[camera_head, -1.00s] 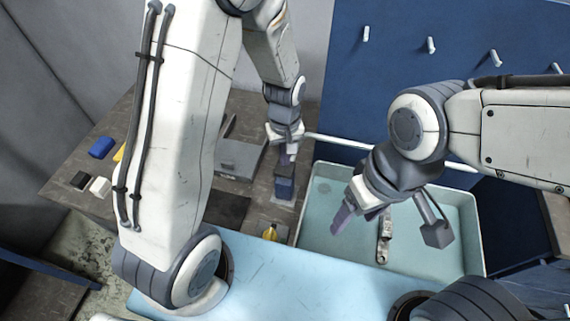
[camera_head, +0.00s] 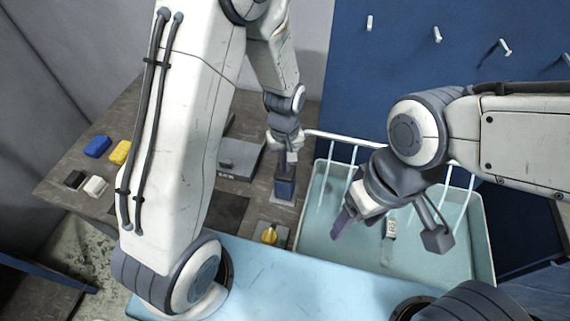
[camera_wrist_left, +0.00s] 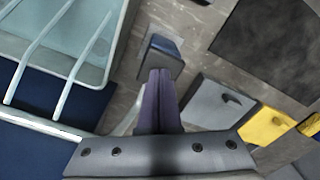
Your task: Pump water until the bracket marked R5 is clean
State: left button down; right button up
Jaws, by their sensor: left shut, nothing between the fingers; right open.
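My left gripper (camera_head: 290,160) points down, shut and empty, above a dark blue block-shaped pump (camera_head: 285,187) beside the basin. In the left wrist view the shut fingers (camera_wrist_left: 160,78) overlap the near side of the pump (camera_wrist_left: 160,60); I cannot tell if they touch. A white pipe (camera_head: 345,136) runs along the basin's back edge, with several pale water streams (camera_head: 326,180) falling from it. A grey bracket (camera_head: 390,229) lies in the pale basin (camera_head: 482,235), partly hidden by my right arm. Its marking is unreadable. My right gripper (camera_head: 340,222) is open over the basin.
Left of the pump are a grey box (camera_head: 240,160), a small tray with a yellow item (camera_head: 269,234), and blue (camera_head: 97,147) and yellow (camera_head: 120,152) blocks. A blue wall with pegs (camera_head: 437,35) stands behind. The light blue surface in front is mostly clear.

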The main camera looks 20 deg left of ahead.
pick_arm(q)
jog(key=shift+r, duration=0.1)
notch_tip(320, 180, up, 4)
jog(key=p, duration=0.3)
jog(key=shift+p, duration=0.4)
dwell(0.3)
jog(key=shift+f+b, duration=1.75)
jog(key=shift+f, duration=0.45)
jog(key=shift+r, duration=0.15)
jog(key=shift+r+p, duration=1.95)
jog(key=shift+r, duration=0.1)
